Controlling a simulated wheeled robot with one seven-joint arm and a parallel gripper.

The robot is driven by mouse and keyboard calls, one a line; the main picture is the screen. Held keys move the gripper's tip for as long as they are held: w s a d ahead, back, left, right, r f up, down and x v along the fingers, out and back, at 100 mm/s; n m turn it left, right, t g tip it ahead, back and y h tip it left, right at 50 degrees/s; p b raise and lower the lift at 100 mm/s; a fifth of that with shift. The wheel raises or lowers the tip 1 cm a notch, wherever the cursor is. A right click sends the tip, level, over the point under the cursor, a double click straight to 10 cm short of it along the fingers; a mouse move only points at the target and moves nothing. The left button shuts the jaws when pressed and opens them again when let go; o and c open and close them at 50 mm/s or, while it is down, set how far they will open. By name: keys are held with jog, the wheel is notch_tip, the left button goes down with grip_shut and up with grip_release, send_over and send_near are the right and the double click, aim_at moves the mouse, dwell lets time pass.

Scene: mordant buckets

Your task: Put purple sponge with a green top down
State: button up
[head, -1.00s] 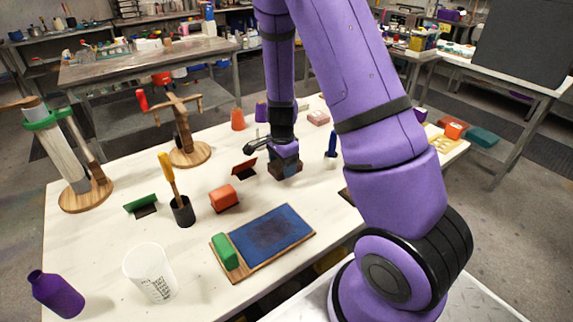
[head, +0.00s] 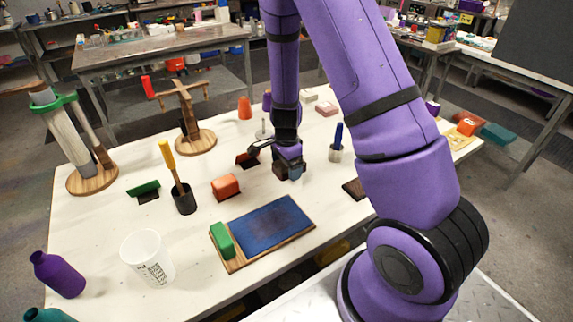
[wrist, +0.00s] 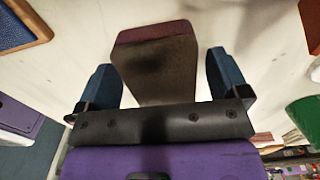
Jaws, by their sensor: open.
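In the wrist view, a dark brown block with a maroon far edge (wrist: 158,65) sits between the two fingers of my gripper (wrist: 163,82). The blue fingers stand open, one on each side of it, with little space between them and the block. In the head view, my gripper (head: 288,160) is over the table, with the dark block (head: 292,172) low beneath it at the table surface. No green top shows on this block; its far faces are hidden. I cannot tell whether a finger touches it.
A blue-topped board (head: 268,228) with a green block (head: 221,240) on it lies in front. White table (head: 195,255) is bare between things.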

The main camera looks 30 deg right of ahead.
jog(key=s+a+r+n+t+y, duration=0.1)
jog(key=s+r+n, duration=0.1)
jog(key=r, duration=0.9)
jog(key=s+a+r+n, duration=0.2)
jog(key=r, duration=0.9)
jog(key=s+a+r+n+t, duration=0.1)
jog(key=s+r+n+t, duration=0.1)
jog(key=s+r+n, duration=0.5)
jog(key=s+a+r+n+t+h, duration=0.1)
jog(key=s+a+r+n+t, duration=0.1)
jog(key=s+r+n, duration=0.5)
jog(key=s+r, duration=0.2)
jog(key=s, duration=0.4)
jog(key=shift+s+r, duration=0.25)
jog(key=shift+s, duration=0.1)
jog(key=shift+o, duration=0.6)
jog(key=shift+w+d, duration=0.1)
